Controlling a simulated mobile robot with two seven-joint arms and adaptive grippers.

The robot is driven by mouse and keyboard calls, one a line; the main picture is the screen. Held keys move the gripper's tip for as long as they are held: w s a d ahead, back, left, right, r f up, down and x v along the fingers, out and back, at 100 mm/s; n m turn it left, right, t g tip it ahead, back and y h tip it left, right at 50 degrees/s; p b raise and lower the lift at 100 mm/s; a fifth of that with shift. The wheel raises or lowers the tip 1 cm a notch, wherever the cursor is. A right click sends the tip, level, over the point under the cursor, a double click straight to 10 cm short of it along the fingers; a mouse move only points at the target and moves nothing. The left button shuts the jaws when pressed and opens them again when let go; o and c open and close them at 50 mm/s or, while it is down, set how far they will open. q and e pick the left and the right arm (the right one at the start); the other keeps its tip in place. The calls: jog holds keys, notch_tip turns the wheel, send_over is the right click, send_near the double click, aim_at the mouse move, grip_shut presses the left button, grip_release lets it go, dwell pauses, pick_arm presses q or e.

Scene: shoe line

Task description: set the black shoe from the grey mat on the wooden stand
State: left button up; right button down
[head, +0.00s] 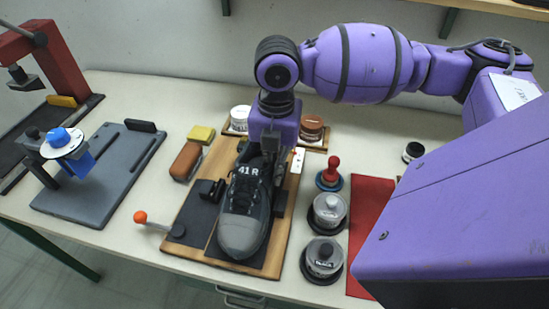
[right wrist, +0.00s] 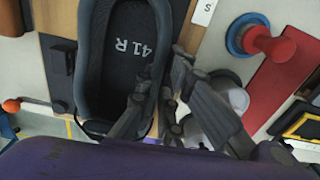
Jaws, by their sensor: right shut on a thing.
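The black shoe (head: 242,205), with a grey toe and "41 R" printed on it, is over the black pad of the wooden stand (head: 190,222), toe towards the front edge. I cannot tell whether its sole touches the pad. My right gripper (head: 272,160) is above the heel end, shut on the shoe's collar. In the right wrist view the fingers (right wrist: 155,100) straddle the shoe's side wall (right wrist: 158,55), and the insole shows. My left gripper is not in view. No bare grey mat is clearly seen under the shoe.
An orange-knobbed lever (head: 141,217) is at the stand's left. Grey tins (head: 327,212) and a red-handled tool (head: 330,175) stand close on the right, beside a red mat (head: 368,215). A brown brush (head: 186,161) lies left. A grey plate (head: 100,190) with a blue-knobbed device is further left.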

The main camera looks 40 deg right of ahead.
jog(key=shift+f, duration=0.35)
jog(key=c, duration=1.8)
grip_release()
jog(key=shift+f, duration=0.1)
notch_tip(320, 180, up, 12)
jog(key=shift+s+r, duration=0.1)
